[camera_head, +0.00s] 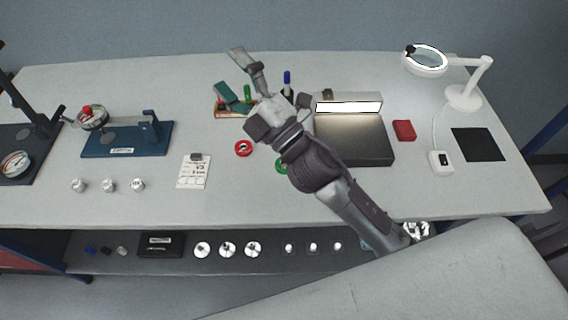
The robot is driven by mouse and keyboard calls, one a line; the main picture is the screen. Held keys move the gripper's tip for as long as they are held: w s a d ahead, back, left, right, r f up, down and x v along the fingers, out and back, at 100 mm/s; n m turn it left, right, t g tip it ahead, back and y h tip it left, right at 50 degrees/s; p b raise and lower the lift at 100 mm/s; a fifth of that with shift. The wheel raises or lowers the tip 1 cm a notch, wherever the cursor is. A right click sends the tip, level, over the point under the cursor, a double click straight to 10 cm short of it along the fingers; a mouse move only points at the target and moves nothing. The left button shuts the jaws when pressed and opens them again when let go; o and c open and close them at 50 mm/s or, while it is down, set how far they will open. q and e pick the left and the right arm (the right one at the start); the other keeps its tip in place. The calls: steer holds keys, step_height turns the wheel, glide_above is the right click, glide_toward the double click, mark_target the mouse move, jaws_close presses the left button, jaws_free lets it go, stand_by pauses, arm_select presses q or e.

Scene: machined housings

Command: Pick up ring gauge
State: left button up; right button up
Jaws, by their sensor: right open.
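Two ring-shaped gauges lie on the light grey table: a red ring gauge (243,148) left of my right forearm, and a green ring gauge (281,167) partly hidden behind that forearm. My right arm reaches in from the lower right across the table. I see nothing between the fingers. The gripper is apart from both rings. My left gripper is not in view.
A blue dial-gauge fixture (125,140) and a white card (193,172) stand left. Three small metal parts (108,186) sit near the front edge. A lit inspection box (352,138), red block (404,130) and magnifier lamp (463,96) are right. A lower shelf (180,264) holds several parts.

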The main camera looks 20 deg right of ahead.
steer(key=s+a+r+n+g+y, duration=0.1)
steer(key=s+a+n+g+y, duration=0.4)
steer(key=a+n+g+y, duration=0.9)
steer(key=s+d+f+n+g+h, duration=0.1)
steer(key=d+f+n+g+h, duration=0.2)
steer(key=f+n+g+h, duration=0.75)
steer(key=w+d+f+n+t+h, duration=0.2)
steer(key=w+d+f+n+h, duration=0.1)
steer(key=d+h, duration=0.65)
steer(key=w+d+f+n+t+h, duration=0.35)
steer(key=d+h, duration=0.25)
steer(key=d, duration=0.6)
steer(key=shift+m+g, duration=0.5)
steer(key=f, duration=0.2)
steer(key=f+p, duration=0.1)
steer(key=f, duration=0.2)
steer(key=f+p, duration=0.1)
steer(key=f, duration=0.1)
steer(key=shift+w+a+f, duration=0.15)
steer(key=shift+a, duration=0.15)
steer(key=shift+f, duration=0.35)
steer(key=shift+a+f+p, duration=0.1)
steer(key=shift+f+p, duration=0.3)
steer(key=shift+f, duration=0.15)
step_height(320, 180, down, 4)
steer(key=shift+a+r+p, duration=0.1)
steer(key=shift+r+p, duration=0.1)
steer(key=shift+p, duration=0.55)
steer(key=shift+f, duration=0.4)
